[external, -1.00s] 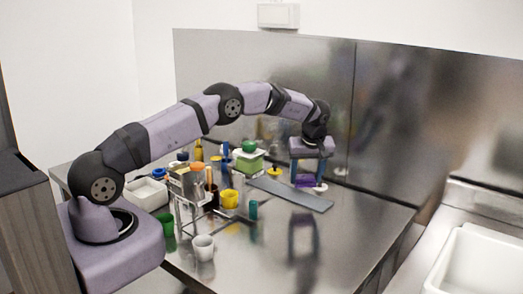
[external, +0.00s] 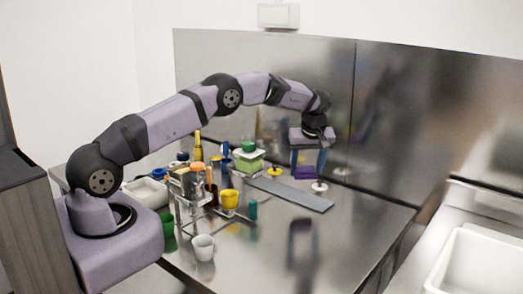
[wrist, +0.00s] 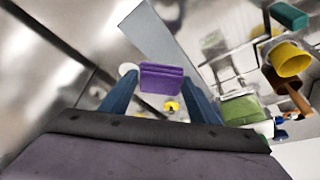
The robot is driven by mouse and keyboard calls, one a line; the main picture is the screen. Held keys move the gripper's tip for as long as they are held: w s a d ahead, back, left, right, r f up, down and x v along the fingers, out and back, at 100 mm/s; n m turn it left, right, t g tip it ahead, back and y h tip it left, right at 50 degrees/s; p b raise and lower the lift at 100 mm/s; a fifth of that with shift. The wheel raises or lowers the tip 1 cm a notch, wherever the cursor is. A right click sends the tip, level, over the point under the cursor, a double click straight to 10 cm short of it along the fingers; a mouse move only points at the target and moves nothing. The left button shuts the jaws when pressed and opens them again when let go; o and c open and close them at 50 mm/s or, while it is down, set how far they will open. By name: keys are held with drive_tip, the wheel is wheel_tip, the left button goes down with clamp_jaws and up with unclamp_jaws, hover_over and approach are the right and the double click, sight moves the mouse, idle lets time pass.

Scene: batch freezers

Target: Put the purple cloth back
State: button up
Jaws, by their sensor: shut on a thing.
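The purple cloth (external: 305,172) is a small folded block held between the blue fingertips of my gripper (external: 307,170). It hangs above the back of the steel table, over the far side of the grey flat strip (external: 295,194). In the wrist view, the purple cloth (wrist: 162,78) sits between the two blue fingers of my gripper (wrist: 160,85), with its folded layers showing. The grey strip (wrist: 155,35) lies below and beyond it. I cannot tell the exact height of the cloth.
A white round piece (external: 319,187) and a yellow knobbed piece (external: 275,171) stand near the strip. A green box (external: 249,163), yellow cup (external: 229,199), white cup (external: 203,247) and green cup (external: 167,222) crowd the left. The front right table is clear. A steel wall stands behind.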

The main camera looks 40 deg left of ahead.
sight(307, 168)
drive_tip(key=shift+a+f, duration=0.1)
drive_tip(key=shift+f, duration=0.1)
drive_tip(key=shift+w+a+r+b, duration=0.15)
drive_tip(key=shift+w+r+b, duration=0.3)
drive_tip(key=shift+r+b, duration=0.25)
drive_tip(key=shift+a+r+b, duration=0.2)
drive_tip(key=shift+r+b, duration=0.65)
drive_tip(key=shift+b, duration=0.05)
drive_tip(key=shift+s+d+r+b, duration=0.1)
drive_tip(key=shift+r+b, duration=0.15)
drive_tip(key=shift+b, duration=0.15)
drive_tip(key=shift+s+d+r, duration=0.3)
drive_tip(key=shift+d+r, duration=0.05)
drive_tip(key=shift+d, duration=0.1)
drive_tip(key=shift+s+d+m, duration=0.25)
drive_tip(key=shift+d+m, duration=0.35)
drive_tip(key=shift+m, duration=0.1)
drive_tip(key=d+m+h, duration=0.1)
drive_tip(key=m, duration=0.1)
drive_tip(key=d+f+m+t+h, duration=0.1)
drive_tip(key=m, duration=0.2)
drive_tip(key=d+m+h, duration=0.1)
drive_tip(key=m, duration=0.1)
drive_tip(key=shift+w+f+m, duration=0.2)
drive_tip(key=shift+f+m, duration=0.1)
